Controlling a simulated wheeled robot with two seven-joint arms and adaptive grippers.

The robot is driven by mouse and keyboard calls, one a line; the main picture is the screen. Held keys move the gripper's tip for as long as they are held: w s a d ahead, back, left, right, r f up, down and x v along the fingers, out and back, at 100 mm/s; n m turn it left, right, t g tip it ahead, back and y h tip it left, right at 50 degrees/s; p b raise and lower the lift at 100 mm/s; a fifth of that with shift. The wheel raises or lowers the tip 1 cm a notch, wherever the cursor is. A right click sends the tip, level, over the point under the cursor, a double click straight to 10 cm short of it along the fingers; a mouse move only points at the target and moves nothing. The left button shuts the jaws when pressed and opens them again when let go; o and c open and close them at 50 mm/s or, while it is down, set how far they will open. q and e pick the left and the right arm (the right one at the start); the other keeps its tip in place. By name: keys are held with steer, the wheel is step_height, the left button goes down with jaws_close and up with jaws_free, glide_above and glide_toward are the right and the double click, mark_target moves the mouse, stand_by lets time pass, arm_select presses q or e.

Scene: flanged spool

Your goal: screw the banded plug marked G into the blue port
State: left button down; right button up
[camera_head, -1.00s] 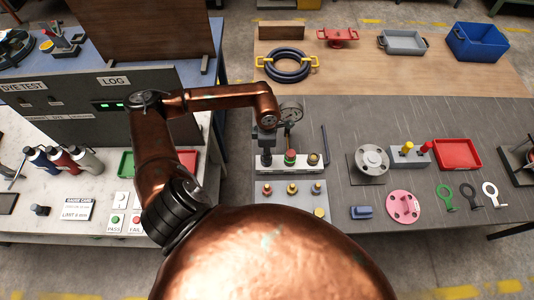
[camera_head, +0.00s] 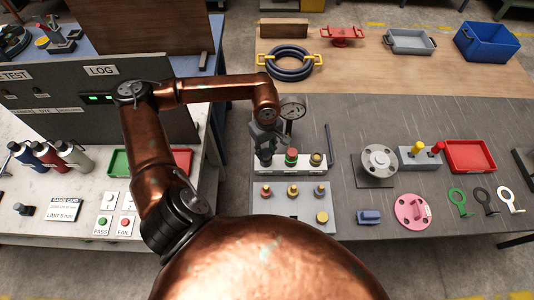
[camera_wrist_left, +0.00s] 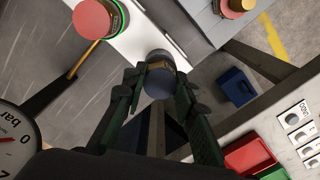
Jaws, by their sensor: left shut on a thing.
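My left gripper (camera_head: 265,148) points down at the left end of a pale manifold strip (camera_head: 278,170) and is shut on a plug. In the left wrist view the fingertips (camera_wrist_left: 160,82) close around this plug (camera_wrist_left: 159,80), which has a dark blue-grey round top and a brass-coloured band. No letter on it can be read. The blue port is not clearly visible; the plug and fingers cover that end of the strip. A red-topped plug with a green ring (camera_head: 291,157) stands mid-strip, also in the left wrist view (camera_wrist_left: 97,20). My right gripper is out of view.
A grey block (camera_head: 303,205) with several small brass-based plugs stands in front of the strip. A pressure gauge (camera_head: 292,107) rises close behind the gripper. A flanged spool (camera_head: 379,161) and a pink disc (camera_head: 412,210) lie to the right.

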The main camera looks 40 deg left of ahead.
arm_select(q)
steer(key=shift+s+f, duration=0.1)
steer(key=c, duration=1.9)
jaws_free()
steer(key=shift+c, duration=0.2)
steer(key=o, duration=0.4)
steer(key=shift+o, duration=0.2)
